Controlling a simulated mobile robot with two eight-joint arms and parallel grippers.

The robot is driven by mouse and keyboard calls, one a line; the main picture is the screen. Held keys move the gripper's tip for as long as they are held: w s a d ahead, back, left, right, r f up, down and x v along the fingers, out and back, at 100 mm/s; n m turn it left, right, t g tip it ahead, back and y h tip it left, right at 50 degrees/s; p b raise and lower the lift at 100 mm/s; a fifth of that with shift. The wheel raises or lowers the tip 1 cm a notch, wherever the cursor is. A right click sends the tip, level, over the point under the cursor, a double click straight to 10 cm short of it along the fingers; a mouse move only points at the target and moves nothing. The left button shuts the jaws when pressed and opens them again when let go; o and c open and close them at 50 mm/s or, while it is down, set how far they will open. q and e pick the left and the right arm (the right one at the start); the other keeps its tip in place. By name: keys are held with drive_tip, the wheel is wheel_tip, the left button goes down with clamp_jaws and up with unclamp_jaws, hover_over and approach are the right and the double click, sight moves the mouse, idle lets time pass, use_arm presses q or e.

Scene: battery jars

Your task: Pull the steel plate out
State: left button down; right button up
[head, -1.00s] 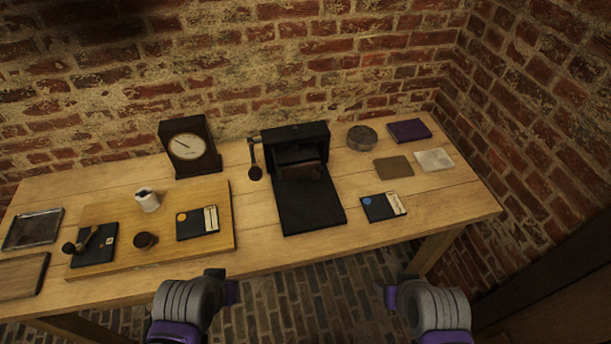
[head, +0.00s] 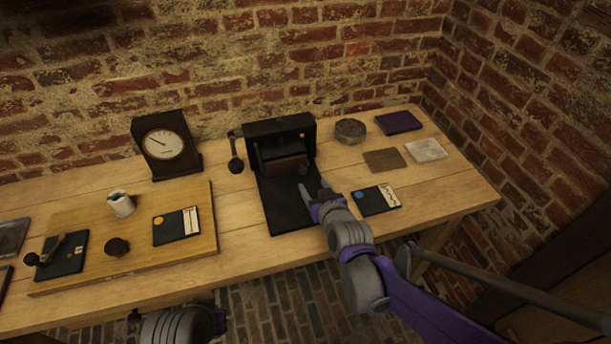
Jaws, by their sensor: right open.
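A black press (head: 280,128) with a side crank stands at the back middle of the table. A flat dark plate (head: 282,212) extends from under it towards me; I take this for the steel plate. A brownish block (head: 287,163) sits in the press opening. My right gripper (head: 315,190) is open, its fingers over the right side of the dark plate; it covers part of that edge. I cannot tell whether it touches. Nothing shows between its fingers. My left gripper (head: 214,320) is low at the bottom edge, in front of the table, its jaws unclear.
A dark card with a blue dot (head: 375,200) lies right of my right gripper. A round tin (head: 350,131), a purple book (head: 398,122) and two small squares lie behind. A clock (head: 167,144) and a wooden board (head: 205,243) with a cup (head: 121,203) are left.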

sight(303, 172)
drive_tip(key=x, duration=0.9)
drive_tip(key=shift+w, duration=0.1)
clamp_jaws()
idle(1.2)
